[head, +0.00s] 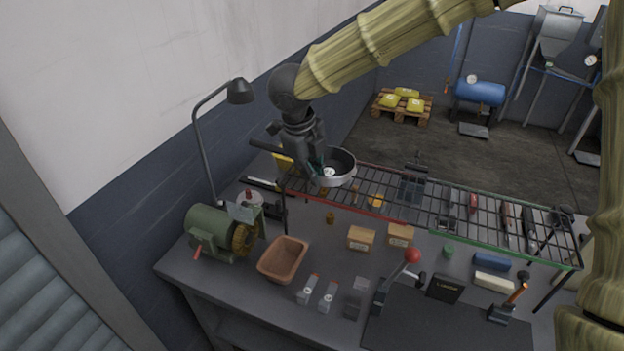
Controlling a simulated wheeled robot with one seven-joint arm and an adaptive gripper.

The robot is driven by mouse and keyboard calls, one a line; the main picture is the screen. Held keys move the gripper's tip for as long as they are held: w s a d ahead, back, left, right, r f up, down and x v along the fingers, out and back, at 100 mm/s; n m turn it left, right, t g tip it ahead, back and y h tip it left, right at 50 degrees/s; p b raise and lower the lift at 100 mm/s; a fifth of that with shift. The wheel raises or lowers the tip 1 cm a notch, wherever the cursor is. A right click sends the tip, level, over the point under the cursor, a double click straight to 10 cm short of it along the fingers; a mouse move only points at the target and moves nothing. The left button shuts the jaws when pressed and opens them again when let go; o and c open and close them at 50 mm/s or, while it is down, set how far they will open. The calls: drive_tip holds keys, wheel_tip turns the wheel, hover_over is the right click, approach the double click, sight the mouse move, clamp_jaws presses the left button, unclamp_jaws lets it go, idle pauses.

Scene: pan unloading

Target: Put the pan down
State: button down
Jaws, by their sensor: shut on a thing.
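The pan (342,178) is a round metal pan with a dark inside, in the upper middle of the head view. A dark bar, which looks like its handle, sticks out to the left behind my gripper. My gripper (318,168) points down at the pan's left side and is shut on it. The fingers partly hide the pan, so I cannot tell exactly where they grip. The pan appears roughly level over the left end of the wire rack (400,204). I cannot tell whether it touches the rack.
The rack stands on a grey workbench (235,295). A lamp (240,92) and a green grinder (215,232) stand at the left. A brown bin (283,259), cardboard boxes (361,239) and a red-knobbed lever (412,256) are in front. Several tools lie at the rack's right part.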

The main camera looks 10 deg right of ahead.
drive_tip(key=shift+w+r, duration=0.1)
drive_tip(key=shift+w, duration=0.2)
drive_tip(key=x, duration=0.1)
drive_tip(key=p+x, duration=0.2)
drive_tip(key=shift+s+a+f, duration=0.15)
drive_tip(key=shift+a+f, duration=0.15)
drive_tip(key=shift+f, duration=0.1)
drive_tip(key=shift+s, duration=0.1)
drive_tip(key=c, duration=1.6)
unclamp_jaws()
drive_tip(key=shift+f, duration=0.1)
drive_tip(key=shift+c, duration=0.2)
drive_tip(key=b+v, duration=0.3)
drive_tip(key=v, duration=0.9)
